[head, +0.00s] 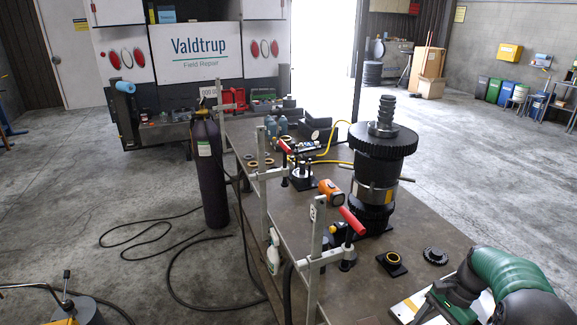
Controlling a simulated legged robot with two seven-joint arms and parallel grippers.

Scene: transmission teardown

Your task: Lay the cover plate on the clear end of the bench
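The bench (385,290) runs from the bottom right away toward the back, with a dark, worn top. My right arm comes in from the lower right in a green sleeve. Its gripper (428,312) is low at the bottom edge, partly cut off, and its fingers cannot be made out. A pale flat plate (403,309) lies under and beside that gripper, mostly hidden by the arm. It may be the cover plate, but I cannot tell for sure, nor whether the gripper touches it. My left gripper is not in view.
A tall gear assembly (382,165) stands on the bench. Two red-handled clamps (352,221) (286,147) line its left edge. A small black block (392,263) and gear (435,255) lie nearer. A dark gas cylinder (210,175) stands on the floor.

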